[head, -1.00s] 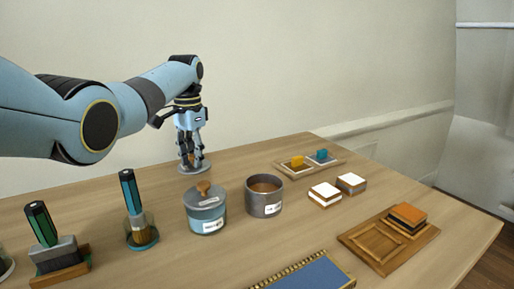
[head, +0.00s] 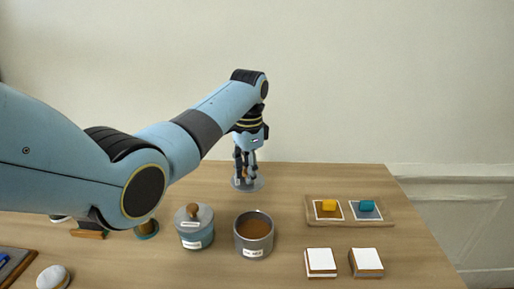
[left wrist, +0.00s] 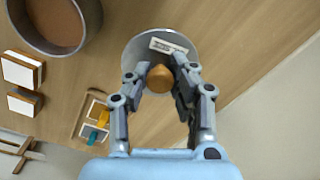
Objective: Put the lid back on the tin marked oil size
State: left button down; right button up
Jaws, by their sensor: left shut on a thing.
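A round grey lid (head: 240,186) with a pale label is at the back of the table, behind the tins. My left gripper (head: 246,174) points down and is shut on its wooden knob, which shows between the fingers in the left wrist view (left wrist: 160,79). I cannot tell whether the lid touches the table. An open grey tin (head: 254,246) with brown contents stands in front of it; its white label is too small to read. The tin also shows at top left in the left wrist view (left wrist: 88,40). My right gripper is not in view.
To the right are a wooden tray (head: 386,218) with yellow and teal pieces and two white-topped blocks (head: 320,262) (head: 366,262). Brushes at left are partly hidden by my arm. A wall rises behind the table.

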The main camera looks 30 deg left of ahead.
pick_arm(q)
jog(key=s+d+r+m+p, duration=0.3)
jog(key=s+d+r+p, duration=0.3)
jog(key=s+d+p, duration=0.35)
jog(key=f, duration=0.1)
jog(key=a+f, duration=0.1)
jog(key=f, duration=0.1)
jog(key=s+f, duration=0.1)
jog(key=f, duration=0.1)
jog(key=shift+a+p, duration=0.3)
jog(key=shift+a, duration=0.1)
jog(key=shift+f+b, duration=0.45)
jog(key=shift+f, duration=0.5)
jog(key=shift+r+p, duration=0.1)
jog(key=shift+p, duration=0.55)
jog(key=shift+f, duration=0.2)
dwell(1.0)
jog(key=c, duration=0.6)
grip_release()
